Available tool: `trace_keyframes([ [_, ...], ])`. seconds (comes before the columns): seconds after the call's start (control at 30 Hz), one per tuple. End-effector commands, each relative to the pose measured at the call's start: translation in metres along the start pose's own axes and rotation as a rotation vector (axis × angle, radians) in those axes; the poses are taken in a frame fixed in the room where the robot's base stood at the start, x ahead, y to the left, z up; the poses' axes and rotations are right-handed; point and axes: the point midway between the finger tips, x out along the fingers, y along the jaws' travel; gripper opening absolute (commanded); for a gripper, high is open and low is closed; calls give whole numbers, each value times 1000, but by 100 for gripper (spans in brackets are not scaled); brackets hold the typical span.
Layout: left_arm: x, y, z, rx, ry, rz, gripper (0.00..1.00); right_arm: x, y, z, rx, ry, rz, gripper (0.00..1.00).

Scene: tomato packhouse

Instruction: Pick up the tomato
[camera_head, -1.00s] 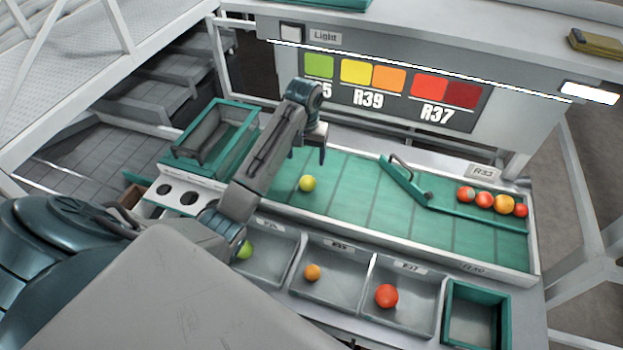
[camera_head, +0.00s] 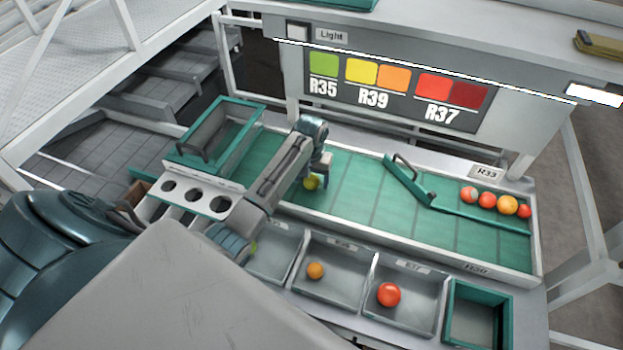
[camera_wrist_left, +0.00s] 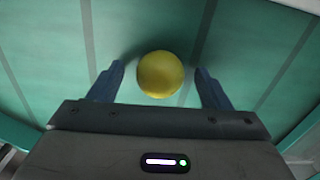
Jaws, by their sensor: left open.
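A yellow-green tomato (camera_head: 311,183) lies on the green sorting belt, partly covered by my left gripper (camera_head: 318,178) in the head view. In the left wrist view the tomato (camera_wrist_left: 160,74) sits between and slightly beyond the tips of the open left gripper (camera_wrist_left: 159,80). There is a gap on both sides, and I see no finger touching it. My right gripper does not show.
Grey bins in front of the belt (camera_head: 365,205) hold an orange tomato (camera_head: 315,271), a red tomato (camera_head: 389,294) and a mostly hidden green one. Several tomatoes (camera_head: 487,200) line up behind a green divider (camera_head: 408,183). A green crate (camera_head: 250,104) stands at left.

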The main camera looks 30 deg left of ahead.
Motion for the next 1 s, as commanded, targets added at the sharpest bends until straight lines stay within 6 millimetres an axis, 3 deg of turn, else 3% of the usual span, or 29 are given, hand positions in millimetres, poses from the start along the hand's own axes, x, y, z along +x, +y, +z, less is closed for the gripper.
trace_keyframes([
  [0.13,0,0,0,0,0,0,72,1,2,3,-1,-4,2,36],
  [0.33,0,0,0,0,0,0,35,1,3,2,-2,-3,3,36],
  [0.77,-3,0,-1,0,2,0,35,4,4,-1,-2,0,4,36],
  [1.0,-27,0,-2,1,7,0,35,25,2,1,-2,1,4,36],
])
